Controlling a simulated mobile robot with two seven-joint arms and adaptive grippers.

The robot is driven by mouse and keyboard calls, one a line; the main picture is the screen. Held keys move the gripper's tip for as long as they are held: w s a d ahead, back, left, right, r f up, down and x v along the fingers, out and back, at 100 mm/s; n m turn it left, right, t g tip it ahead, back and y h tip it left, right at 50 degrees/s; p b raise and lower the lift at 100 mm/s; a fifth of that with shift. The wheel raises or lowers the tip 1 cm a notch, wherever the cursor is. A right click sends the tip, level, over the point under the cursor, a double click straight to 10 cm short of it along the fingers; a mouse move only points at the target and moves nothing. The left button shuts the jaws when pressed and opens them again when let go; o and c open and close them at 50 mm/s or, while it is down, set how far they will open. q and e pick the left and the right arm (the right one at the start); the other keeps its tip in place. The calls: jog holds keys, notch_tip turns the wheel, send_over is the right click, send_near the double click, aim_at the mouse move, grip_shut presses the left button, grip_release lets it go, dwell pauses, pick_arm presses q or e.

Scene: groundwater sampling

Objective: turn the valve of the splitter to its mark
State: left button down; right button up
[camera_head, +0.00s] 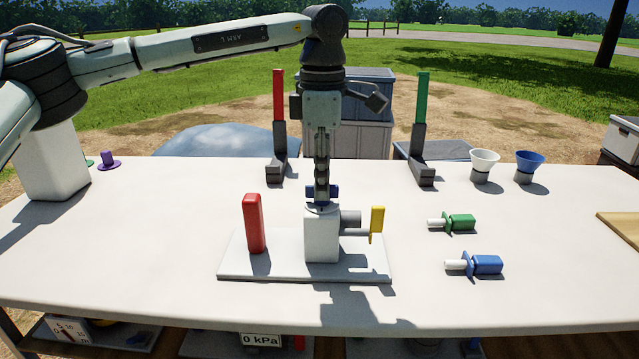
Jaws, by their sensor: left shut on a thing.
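The splitter (321,235) is a white block on a light grey plate (285,265) at the front middle of the table. A blue valve handle (334,191) sits on top of the block. My left gripper (321,196) points straight down over the block, shut on the blue handle, and partly hides it. A grey cylinder (350,219) sticks out of the block's right side, with a yellow piece (377,220) beside it. A red upright block (253,223) stands on the plate to the left. I cannot make out the valve's mark. My right gripper is out of view.
Dark stands with a red bar (279,95) and a green bar (422,98) stand behind. Green (461,222) and blue (488,264) fittings lie to the right. White (484,160) and blue (530,160) funnels stand at the back right. The table's front left is clear.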

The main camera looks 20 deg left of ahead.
pick_arm(q)
jog(key=n, duration=0.2)
jog(key=shift+f+n+b, duration=0.15)
jog(key=shift+n+b, duration=0.2)
jog(key=shift+n, duration=0.05)
jog(key=n+b, duration=0.1)
jog(key=n, duration=0.9)
jog(key=shift+n+b, duration=0.3)
jog(key=shift+b, duration=0.05)
jog(key=n, duration=0.4)
jog(key=shift+n, duration=0.3)
jog(key=c, duration=1.5)
grip_release()
jog(key=shift+c, duration=0.2)
jog(key=shift+r, duration=0.2)
notch_tip(320, 180, up, 12)
